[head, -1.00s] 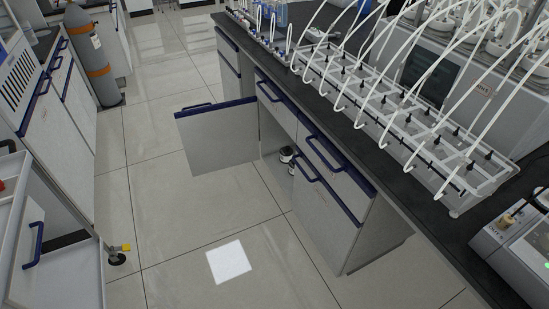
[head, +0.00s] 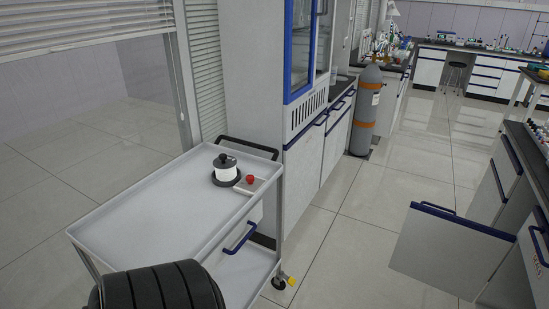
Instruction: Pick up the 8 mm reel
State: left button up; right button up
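A squat round thing with a white middle, a black top and a wide black base (head: 226,172) stands upright on the top shelf of the white cart (head: 150,212), near the cart's far right end. It looks like a reel, but no size marking can be read, so I cannot tell whether it is the 8 mm reel. Neither of my grippers is in view.
Beside it lies a small pale plate with a red knob (head: 250,180). The cart's shelf is otherwise largely clear. A grey cylinder (head: 364,112) stands by the cabinets. An open cabinet door (head: 445,252) juts out at the right; open floor lies between.

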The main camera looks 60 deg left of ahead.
aim_at(225, 166)
jog(key=u, duration=2.2)
jog(key=i+l+u, duration=0.1)
jog(key=u, duration=0.5)
jog(key=l, duration=0.1)
